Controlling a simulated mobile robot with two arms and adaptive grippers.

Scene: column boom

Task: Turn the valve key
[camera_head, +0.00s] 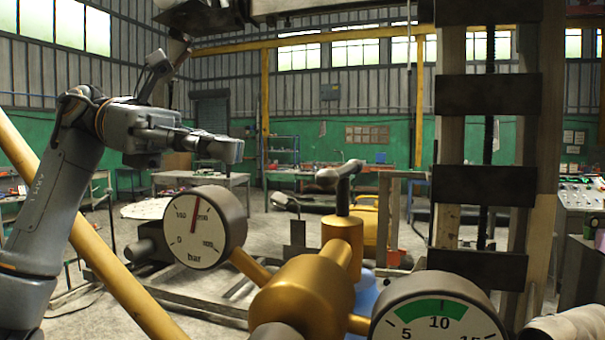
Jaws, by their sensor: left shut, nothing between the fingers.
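The valve key (341,178) is a grey handle on a short stem. It stands upright on top of a brass valve body (305,292) at the centre of the head view. My left gripper (236,150) comes in from the left, shut and empty, with its fingers pointing right. In the picture it is to the left of the key and a little higher, with a clear gap between them. I cannot tell its exact depth relative to the key. My right gripper is not in view.
A bar gauge (206,227) stands left of the valve, below my left gripper. A second gauge (438,312) with a green band is at the bottom right. A dark-barred column (486,187) rises right of the key. A yellow slanted pole (92,240) crosses the lower left.

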